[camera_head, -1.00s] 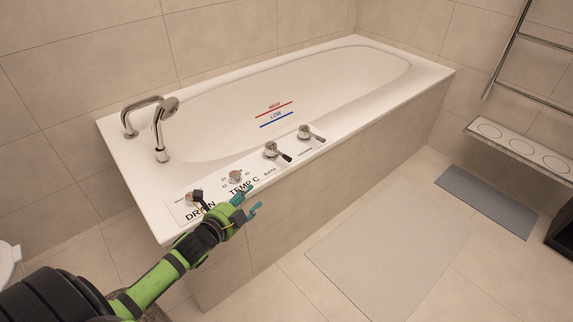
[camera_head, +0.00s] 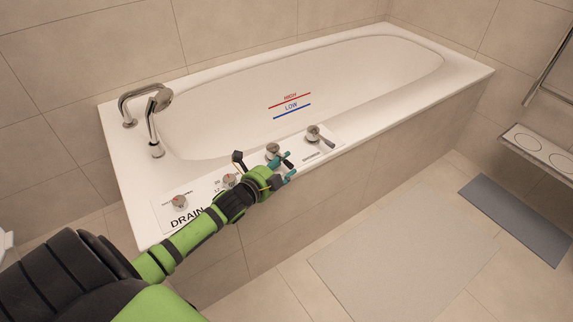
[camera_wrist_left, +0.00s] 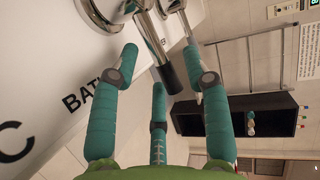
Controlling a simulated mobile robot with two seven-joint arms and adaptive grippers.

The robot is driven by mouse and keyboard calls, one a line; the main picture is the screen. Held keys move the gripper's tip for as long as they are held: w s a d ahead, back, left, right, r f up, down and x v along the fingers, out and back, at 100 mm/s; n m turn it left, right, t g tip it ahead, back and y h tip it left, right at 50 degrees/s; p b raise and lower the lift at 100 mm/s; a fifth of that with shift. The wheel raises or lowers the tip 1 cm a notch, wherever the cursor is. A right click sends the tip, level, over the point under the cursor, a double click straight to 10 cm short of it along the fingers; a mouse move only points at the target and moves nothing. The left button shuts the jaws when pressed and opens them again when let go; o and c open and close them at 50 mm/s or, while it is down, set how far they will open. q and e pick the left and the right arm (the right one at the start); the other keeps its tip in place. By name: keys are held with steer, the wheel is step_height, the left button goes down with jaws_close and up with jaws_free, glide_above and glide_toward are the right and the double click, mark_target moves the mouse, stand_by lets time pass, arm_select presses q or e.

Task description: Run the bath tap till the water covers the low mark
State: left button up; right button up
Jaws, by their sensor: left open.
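The white bathtub (camera_head: 160,215) has a red HIGH line (camera_head: 289,100) and a blue LOW mark (camera_head: 291,111) on its inner wall. The tub looks empty, with no water visible. The bath tap (camera_head: 273,149) is a chrome lever on the front rim, partly hidden by my left gripper. In the left wrist view its lever (camera_wrist_left: 166,58) has a dark grip lying between the fingers, beside the BATH label; contact cannot be told. My left gripper (camera_head: 286,167) is open at this lever. My right gripper is out of view.
A second lever tap (camera_head: 314,133) stands right of the bath tap. The drain knob (camera_head: 179,202) and temperature knob (camera_head: 229,180) are to the left. The spout and hand shower (camera_head: 155,105) stand at the tub's left end. A pale mat (camera_head: 400,250) lies on the floor.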

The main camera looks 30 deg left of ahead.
arm_select(q)
steer(key=shift+x, duration=0.85)
jaws_close()
